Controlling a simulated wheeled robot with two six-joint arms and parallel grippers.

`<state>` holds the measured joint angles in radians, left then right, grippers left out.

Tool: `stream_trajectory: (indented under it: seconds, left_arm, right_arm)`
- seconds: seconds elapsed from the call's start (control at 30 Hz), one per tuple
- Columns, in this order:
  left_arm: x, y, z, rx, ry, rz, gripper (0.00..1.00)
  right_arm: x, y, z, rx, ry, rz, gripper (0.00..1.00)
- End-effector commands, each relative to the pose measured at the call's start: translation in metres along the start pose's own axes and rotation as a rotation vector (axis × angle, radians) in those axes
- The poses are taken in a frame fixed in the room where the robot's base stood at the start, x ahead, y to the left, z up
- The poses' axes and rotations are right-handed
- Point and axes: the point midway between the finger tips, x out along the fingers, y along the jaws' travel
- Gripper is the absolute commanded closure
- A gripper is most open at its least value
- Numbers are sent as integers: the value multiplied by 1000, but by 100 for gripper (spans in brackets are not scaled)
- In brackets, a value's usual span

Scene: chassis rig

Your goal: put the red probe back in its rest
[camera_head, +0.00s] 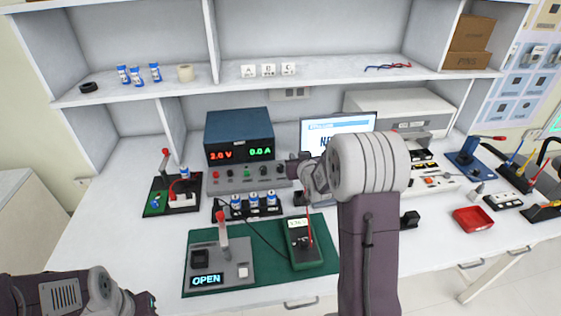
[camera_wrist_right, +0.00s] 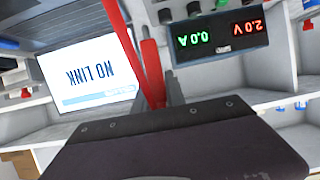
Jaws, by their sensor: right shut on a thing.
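The red probe (camera_head: 309,226) is held by my right gripper (camera_head: 305,196), pointing down over the green multimeter (camera_head: 303,254). In the right wrist view the red probe (camera_wrist_right: 151,72) stands between the shut fingers. In the head view I cannot tell whether its tip touches the meter. A small black block (camera_head: 409,219) is to the right of my arm; I cannot tell whether it is the probe's rest. My left arm shows at the lower left, its gripper out of view.
A grey panel reading OPEN (camera_head: 222,264) lies left of the meter. Behind are a power supply (camera_head: 239,136), blue-and-white cans and a monitor (camera_head: 337,128). A red tray (camera_head: 473,219) sits at the right. My right arm hides part of the bench.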

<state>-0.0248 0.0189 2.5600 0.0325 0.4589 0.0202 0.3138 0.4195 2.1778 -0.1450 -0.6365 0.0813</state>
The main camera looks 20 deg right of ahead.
Motion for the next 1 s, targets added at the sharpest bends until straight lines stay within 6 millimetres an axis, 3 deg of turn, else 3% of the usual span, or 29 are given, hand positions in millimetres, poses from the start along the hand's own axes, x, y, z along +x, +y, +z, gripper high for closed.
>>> stream_trajectory:
  seconds: [0.13, 0.53, 1.0]
  left_arm:
    - [2, 0, 0, 0, 0, 0, 64]
    - [5, 0, 0, 0, 0, 0, 64]
    - [50, -1, 5, 0, 0, 0, 64]
  right_arm:
    - [0, 8, 0, 6, 3, 14, 100]
    - [0, 8, 2, 5, 2, 14, 100]
    - [19, 8, 48, 6, 1, 14, 100]
